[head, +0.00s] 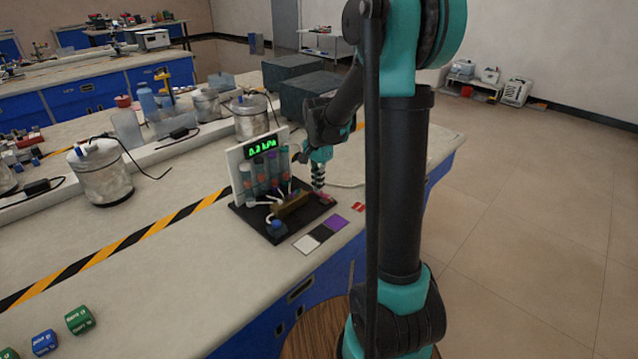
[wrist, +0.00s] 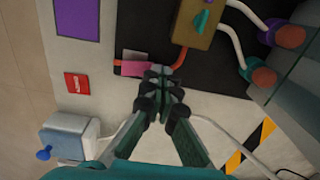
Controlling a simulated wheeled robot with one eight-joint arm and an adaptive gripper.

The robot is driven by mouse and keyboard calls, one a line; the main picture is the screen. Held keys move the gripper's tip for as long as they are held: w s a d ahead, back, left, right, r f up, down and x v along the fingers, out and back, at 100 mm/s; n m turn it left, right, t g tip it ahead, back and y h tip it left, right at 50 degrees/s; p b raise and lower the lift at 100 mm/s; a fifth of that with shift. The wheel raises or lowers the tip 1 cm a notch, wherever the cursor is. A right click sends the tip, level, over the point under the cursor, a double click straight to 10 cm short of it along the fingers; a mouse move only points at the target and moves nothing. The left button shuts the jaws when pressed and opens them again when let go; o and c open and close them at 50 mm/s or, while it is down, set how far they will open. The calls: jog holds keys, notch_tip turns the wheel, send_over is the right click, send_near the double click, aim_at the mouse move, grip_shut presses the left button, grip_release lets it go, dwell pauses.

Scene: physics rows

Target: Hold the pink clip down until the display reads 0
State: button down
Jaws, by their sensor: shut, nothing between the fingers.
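The pink clip (wrist: 134,68) lies on the black base board (wrist: 128,30) in the wrist view, at the end of a red tube. It is a small pink patch by the board's right edge in the head view (head: 326,198). My gripper (wrist: 159,75) is shut and empty, pointing down, its fingertips overlapping the clip's right end. I cannot tell how hard they press. In the head view my gripper (head: 318,186) is low over the board. The green display (head: 263,146) on the white panel seems to read 0.2 kPa.
Several tubes stand before the panel, with a brass-coloured block (head: 290,206) and a blue-capped part (head: 278,228) on the board. A red tag (wrist: 77,83) and a purple patch (wrist: 77,18) lie beside it. A steel pot (head: 250,117) stands behind. The front left bench is mostly clear.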

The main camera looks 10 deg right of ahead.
aim_at(322, 195)
jog(key=shift+s, duration=0.15)
jog(key=shift+s+d+r, duration=0.3)
jog(key=shift+s+d, duration=0.1)
jog(key=shift+s, duration=0.1)
dwell(0.4)
jog(key=shift+r, duration=0.5)
notch_tip(322, 195, up, 13)
